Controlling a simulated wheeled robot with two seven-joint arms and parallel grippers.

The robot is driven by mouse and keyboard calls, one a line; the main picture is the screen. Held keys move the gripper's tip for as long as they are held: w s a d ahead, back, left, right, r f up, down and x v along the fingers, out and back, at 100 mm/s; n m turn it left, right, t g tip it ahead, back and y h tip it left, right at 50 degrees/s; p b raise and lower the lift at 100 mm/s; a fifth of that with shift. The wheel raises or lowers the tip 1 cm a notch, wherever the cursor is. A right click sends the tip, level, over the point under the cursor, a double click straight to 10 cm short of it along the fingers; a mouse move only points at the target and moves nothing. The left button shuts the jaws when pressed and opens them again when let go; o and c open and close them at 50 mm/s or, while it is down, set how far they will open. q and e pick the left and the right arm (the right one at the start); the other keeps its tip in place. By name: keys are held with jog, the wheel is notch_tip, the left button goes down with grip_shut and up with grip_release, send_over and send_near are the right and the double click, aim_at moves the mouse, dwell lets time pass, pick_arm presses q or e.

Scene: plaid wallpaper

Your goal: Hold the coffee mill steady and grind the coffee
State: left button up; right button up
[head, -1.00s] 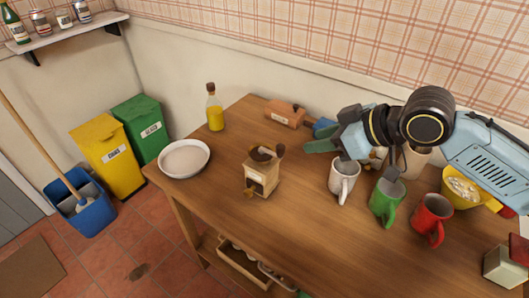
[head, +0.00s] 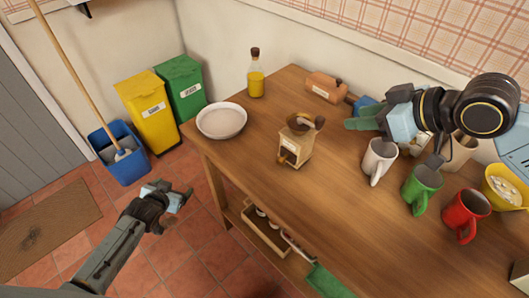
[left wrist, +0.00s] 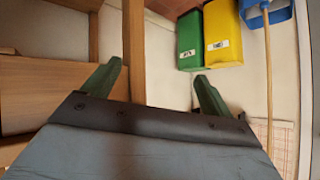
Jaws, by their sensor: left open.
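The coffee mill (head: 300,146) stands upright on the wooden table in the head view, with a pale wooden body and a dark top. Its crank ends in a brown knob (head: 319,122). My left gripper (head: 184,199) is off the table's left edge, well apart from the mill, open and empty. Its spread green fingers also show in the left wrist view (left wrist: 155,85), where the mill is not visible. My right gripper (head: 356,123) is right of the mill, above the back of the table. Its green fingers overlap in the picture, so its opening is unclear.
A white plate (head: 221,136) and an oil bottle (head: 256,85) stand left of the mill. A white mug (head: 378,157), green mug (head: 422,184) and red mug (head: 465,209) stand to its right. The table (head: 330,205) is clear before the mill. Bins (head: 150,108) stand left.

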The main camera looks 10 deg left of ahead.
aim_at(297, 141)
pick_arm(q)
jog(key=w+d+r+t+h, duration=0.1)
jog(key=w+d+r, duration=0.15)
jog(key=r, duration=0.45)
jog(key=w+d+r+t, duration=0.1)
jog(key=w+r+t, duration=0.1)
jog(key=w+r, duration=0.35)
jog(key=s+d+r+m+h, duration=0.1)
jog(key=d+r, duration=0.1)
jog(key=d, duration=0.2)
jog(key=s+d+r+m+h, duration=0.1)
jog(key=d+r, duration=0.1)
jog(key=d, duration=0.3)
jog(key=s+d+r+h, duration=0.1)
jog(key=d+r+h, duration=0.1)
jog(key=d, duration=0.3)
jog(key=shift+s+d+m+g, duration=0.1)
jog(key=shift+s+m+g, duration=0.25)
jog(key=shift+m+g, duration=0.05)
jog(key=s+d+r+m+g+h, duration=0.1)
jog(key=s+d+r+h, duration=0.1)
jog(key=d, duration=0.4)
jog(key=s+d+r+m+h, duration=0.1)
jog(key=s+d+r+h, duration=0.15)
jog(key=d, duration=0.25)
jog(key=shift+y, duration=0.35)
jog(key=x, duration=1.3)
jog(key=shift+s+d+f, duration=0.15)
jog(key=shift+d+f, duration=0.15)
jog(key=shift+d, duration=0.1)
